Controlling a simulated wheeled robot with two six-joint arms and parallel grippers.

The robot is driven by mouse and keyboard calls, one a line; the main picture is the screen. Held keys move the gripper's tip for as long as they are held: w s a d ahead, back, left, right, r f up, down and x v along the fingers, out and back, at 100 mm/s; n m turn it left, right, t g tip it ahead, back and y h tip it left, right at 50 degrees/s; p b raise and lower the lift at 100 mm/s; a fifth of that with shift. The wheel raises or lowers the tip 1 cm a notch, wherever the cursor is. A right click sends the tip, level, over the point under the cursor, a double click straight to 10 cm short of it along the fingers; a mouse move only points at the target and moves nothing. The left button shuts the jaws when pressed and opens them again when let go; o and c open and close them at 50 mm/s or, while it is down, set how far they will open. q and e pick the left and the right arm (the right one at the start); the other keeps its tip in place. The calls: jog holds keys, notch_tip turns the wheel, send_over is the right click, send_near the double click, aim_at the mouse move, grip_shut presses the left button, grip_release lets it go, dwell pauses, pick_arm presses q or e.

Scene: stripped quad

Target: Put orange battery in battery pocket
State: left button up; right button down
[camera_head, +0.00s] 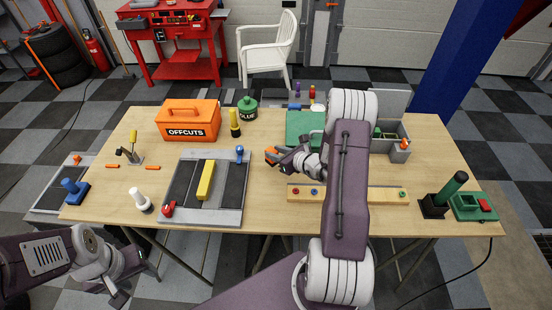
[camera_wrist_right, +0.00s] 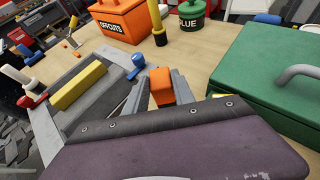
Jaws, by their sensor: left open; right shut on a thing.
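The orange battery (camera_wrist_right: 160,86) is between the fingers of my right gripper (camera_wrist_right: 161,98), which is shut on it. In the head view, the battery (camera_head: 272,154) and my right gripper (camera_head: 277,158) are above the middle of the table, just right of the grey frame. My forearm hides part of the table behind it. My left gripper (camera_head: 119,297) is open and empty, low in front of the table's left front edge. I cannot tell which thing is the battery pocket.
A grey frame (camera_head: 240,185) with a yellow block (camera_head: 206,180) lies left of my right gripper. An orange offcuts box (camera_head: 188,121), a green glue pot (camera_head: 247,108) and a green case (camera_head: 303,125) stand behind. A wooden strip (camera_head: 385,193) lies to the right.

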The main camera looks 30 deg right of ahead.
notch_tip(320, 180, down, 3)
jog(key=shift+r, duration=0.1)
jog(key=shift+w+f, duration=0.2)
jog(key=shift+f, duration=0.25)
jog(key=shift+s, duration=0.1)
jog(key=shift+s+f, duration=0.1)
jog(key=c, duration=1.1)
grip_release()
jog(key=shift+o, duration=0.2)
